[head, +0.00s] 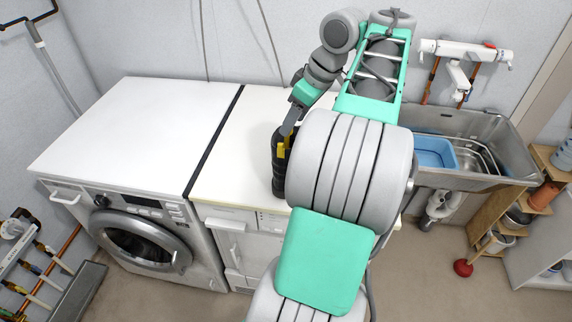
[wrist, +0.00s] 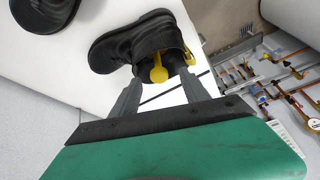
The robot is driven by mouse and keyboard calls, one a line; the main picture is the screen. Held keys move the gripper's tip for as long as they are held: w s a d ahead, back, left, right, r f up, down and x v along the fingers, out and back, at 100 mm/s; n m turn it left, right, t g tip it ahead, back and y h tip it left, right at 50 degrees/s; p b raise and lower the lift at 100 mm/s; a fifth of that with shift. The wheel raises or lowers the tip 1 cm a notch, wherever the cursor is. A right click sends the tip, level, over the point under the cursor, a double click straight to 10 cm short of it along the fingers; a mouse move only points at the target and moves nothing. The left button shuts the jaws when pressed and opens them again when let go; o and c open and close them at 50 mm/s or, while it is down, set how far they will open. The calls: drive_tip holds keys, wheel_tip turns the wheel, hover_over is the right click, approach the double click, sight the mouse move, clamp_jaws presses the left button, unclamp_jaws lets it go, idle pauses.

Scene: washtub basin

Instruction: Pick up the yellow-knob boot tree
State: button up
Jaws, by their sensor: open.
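The yellow-knob boot tree (wrist: 158,74) sits in the shaft of a black boot (wrist: 120,45), with its round yellow knob and other yellow parts showing at the opening. In the head view the black boot (head: 278,180) stands on the white worktop, with yellow (head: 282,150) at its top, partly hidden by my arm. My gripper (wrist: 161,80) is open, and the knob appears between its two fingertips in the wrist view. I cannot tell whether the fingers touch it. In the head view my gripper (head: 289,128) comes down from above at the boot's top.
A second dark boot (wrist: 45,10) is cut off at the wrist view's top left. The white worktop (head: 140,120) left of the boot is clear, above a washing machine (head: 140,240). A steel sink (head: 490,130) holding a blue basin (head: 433,152) is at right.

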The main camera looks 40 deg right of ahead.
drive_tip(key=b+x, duration=0.1)
drive_tip(key=x, duration=0.2)
drive_tip(key=shift+w+f, duration=0.25)
drive_tip(key=shift+f, duration=0.05)
clamp_jaws()
idle(1.1)
